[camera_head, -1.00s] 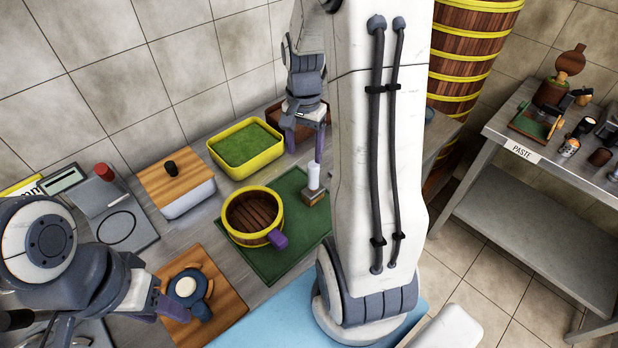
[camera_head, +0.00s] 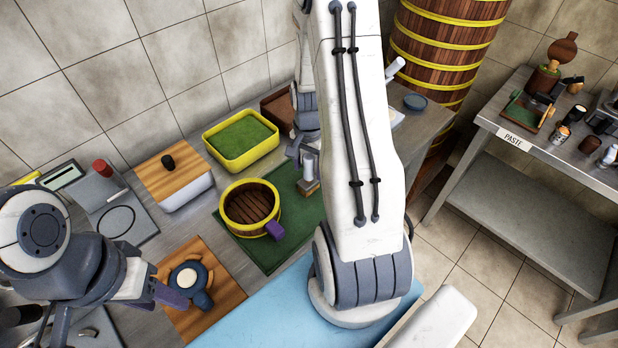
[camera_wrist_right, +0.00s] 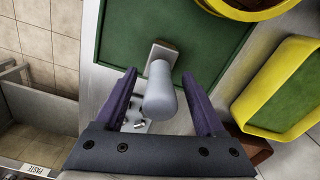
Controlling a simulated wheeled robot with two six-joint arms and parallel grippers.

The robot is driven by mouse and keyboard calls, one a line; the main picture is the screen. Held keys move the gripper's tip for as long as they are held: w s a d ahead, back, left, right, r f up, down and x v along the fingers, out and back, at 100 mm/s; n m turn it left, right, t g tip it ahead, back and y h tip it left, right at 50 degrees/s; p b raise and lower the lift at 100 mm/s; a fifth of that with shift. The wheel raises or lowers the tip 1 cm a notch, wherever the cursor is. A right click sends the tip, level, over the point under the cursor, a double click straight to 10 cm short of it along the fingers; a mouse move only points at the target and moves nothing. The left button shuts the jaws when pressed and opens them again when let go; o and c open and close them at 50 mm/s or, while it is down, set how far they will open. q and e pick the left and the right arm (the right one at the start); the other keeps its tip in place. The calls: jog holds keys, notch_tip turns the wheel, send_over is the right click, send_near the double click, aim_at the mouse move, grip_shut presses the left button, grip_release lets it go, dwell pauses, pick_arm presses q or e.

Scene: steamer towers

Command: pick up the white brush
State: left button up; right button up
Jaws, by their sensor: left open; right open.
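The white brush (camera_head: 308,182) stands upright on the green mat (camera_head: 272,257), its pale handle above a brown wooden block. In the right wrist view its handle (camera_wrist_right: 160,98) lies between the two purple fingers of my open right gripper (camera_wrist_right: 159,75), with gaps on both sides. In the head view my right gripper (camera_head: 303,152) is right above and behind the brush, partly hidden by my arm. My left gripper (camera_head: 165,294) is open at lower left, beside a dark blue pot-like item (camera_head: 190,280) on a wooden board (camera_head: 228,284).
A round yellow-rimmed wooden steamer (camera_head: 250,206) with a purple handle is left of the brush. A yellow tray (camera_head: 240,163) with green filling stands behind it. A stack of steamers (camera_head: 440,45) is at the back right. Another white cylinder (camera_head: 395,68) shows beside my arm.

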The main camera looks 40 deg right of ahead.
grip_shut()
dwell(1.4)
